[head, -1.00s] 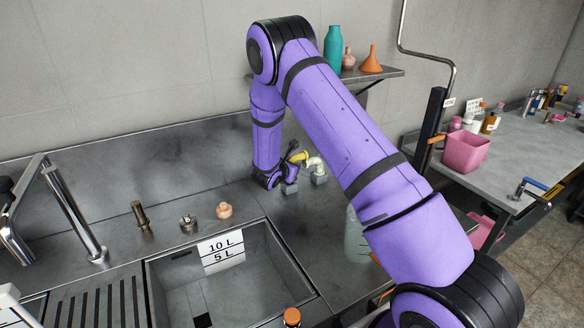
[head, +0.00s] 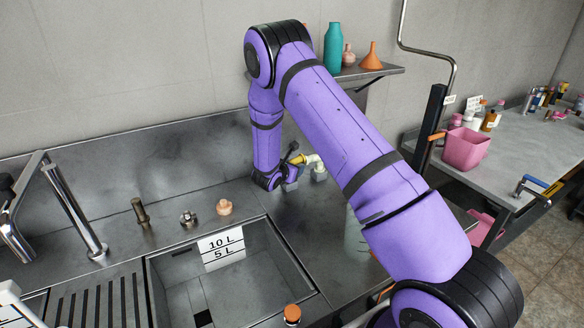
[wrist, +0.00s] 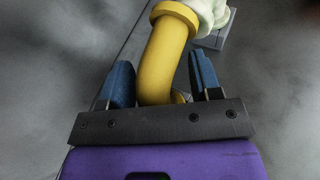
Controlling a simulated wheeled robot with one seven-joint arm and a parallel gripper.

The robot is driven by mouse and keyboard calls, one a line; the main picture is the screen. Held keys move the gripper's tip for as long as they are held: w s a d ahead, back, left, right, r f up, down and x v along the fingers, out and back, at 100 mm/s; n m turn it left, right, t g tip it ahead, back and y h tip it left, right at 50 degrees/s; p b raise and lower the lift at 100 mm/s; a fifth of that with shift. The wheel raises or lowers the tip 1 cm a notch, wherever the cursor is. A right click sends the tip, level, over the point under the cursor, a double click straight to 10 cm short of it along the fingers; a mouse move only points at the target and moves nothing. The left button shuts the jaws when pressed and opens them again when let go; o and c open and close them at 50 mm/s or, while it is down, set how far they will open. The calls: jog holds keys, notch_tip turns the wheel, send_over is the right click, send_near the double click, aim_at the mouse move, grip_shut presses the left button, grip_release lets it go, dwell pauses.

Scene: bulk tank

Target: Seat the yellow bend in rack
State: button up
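The yellow bend (wrist: 163,62) is a curved pipe with a collar at its upper end. In the wrist view it stands between the two blue fingers of my gripper (wrist: 163,72), close against the left one. My gripper appears shut on the bend's lower part; a narrow gap shows beside the right finger higher up. In the head view the bend (head: 297,159) shows just above the counter, partly hidden by my gripper (head: 292,174). A white bend (head: 314,161) is right beside it, on a grey block of the rack (head: 319,175). The bend's lower end is hidden.
A wall shelf (head: 385,72) with a teal bottle (head: 333,48) and orange funnel (head: 371,56) is above. A clear jug (head: 354,238) stands partly behind my arm.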

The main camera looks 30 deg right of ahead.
jog(key=v, duration=1.1)
jog(key=shift+w, duration=0.1)
dwell(0.4)
jog(key=s+d+r+m+g+y, duration=0.1)
jog(key=s+d+r+m+g, duration=0.15)
jog(key=s+r+m, duration=0.75)
jog(key=s+d+r+m+g+y, duration=0.1)
jog(key=s+d+r+m+g, duration=0.2)
jog(key=s+r, duration=0.7)
jog(key=s+a+r+m+t+y, duration=0.1)
jog(key=s+a+r+m+y, duration=0.3)
jog(key=s, duration=0.6)
jog(key=s+a+r+m+t+y, duration=0.2)
jog(key=s+a+r+m+y, duration=0.3)
jog(key=s+r, duration=0.4)
jog(key=shift+s+a+r+m, duration=0.35)
jog(key=shift+s+m, duration=0.25)
jog(key=shift+s, duration=0.1)
